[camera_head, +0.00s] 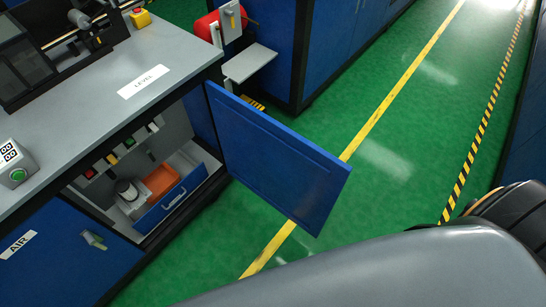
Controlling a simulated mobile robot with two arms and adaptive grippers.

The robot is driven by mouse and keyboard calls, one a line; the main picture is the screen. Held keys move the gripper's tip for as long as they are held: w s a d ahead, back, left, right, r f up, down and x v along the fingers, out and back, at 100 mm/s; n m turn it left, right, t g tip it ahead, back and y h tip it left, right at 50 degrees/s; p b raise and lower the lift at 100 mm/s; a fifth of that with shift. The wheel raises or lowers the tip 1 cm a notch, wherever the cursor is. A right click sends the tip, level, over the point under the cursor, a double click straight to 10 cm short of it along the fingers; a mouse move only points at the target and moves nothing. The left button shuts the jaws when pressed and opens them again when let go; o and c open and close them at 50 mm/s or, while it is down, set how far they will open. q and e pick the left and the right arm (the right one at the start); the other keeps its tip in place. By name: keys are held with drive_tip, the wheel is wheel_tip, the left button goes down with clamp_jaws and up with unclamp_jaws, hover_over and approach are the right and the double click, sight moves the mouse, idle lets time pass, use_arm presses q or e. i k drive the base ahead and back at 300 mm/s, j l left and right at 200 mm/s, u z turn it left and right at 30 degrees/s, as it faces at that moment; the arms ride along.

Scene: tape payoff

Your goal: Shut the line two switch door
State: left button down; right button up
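A blue cabinet door (275,158) stands wide open, hinged at the right end of the grey-topped bench and swung out over the green floor. No label naming it line two can be read. Behind it the cabinet's inside shows, with a row of small coloured switches (114,158) on a grey panel. Below them a blue-fronted drawer (172,199) is pulled partly out, with an orange tray (160,182) and a white roll-like item (127,190) by it. Neither of my grippers is in view. A large grey curved part, probably mine, covers the bottom right.
The bench top (165,65) has a LEVEL label, a dark machine (55,45) and a green-button box (14,165). A shut blue AIR door (65,250) is at lower left. A grey shelf (250,63) juts out beyond the open door. Green floor is clear to the right.

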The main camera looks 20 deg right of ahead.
sight(304, 182)
drive_tip(key=l+u, duration=0.2)
drive_tip(key=l, duration=0.3)
drive_tip(key=l+u, duration=0.2)
drive_tip(key=l, duration=0.3)
drive_tip(key=l+u, duration=0.2)
drive_tip(key=l, duration=0.3)
drive_tip(key=k+l+u, duration=0.2)
drive_tip(key=l, duration=0.3)
drive_tip(key=l+u, duration=0.25)
drive_tip(key=l, duration=0.25)
drive_tip(key=k+l+u, duration=0.2)
drive_tip(key=l, duration=0.25)
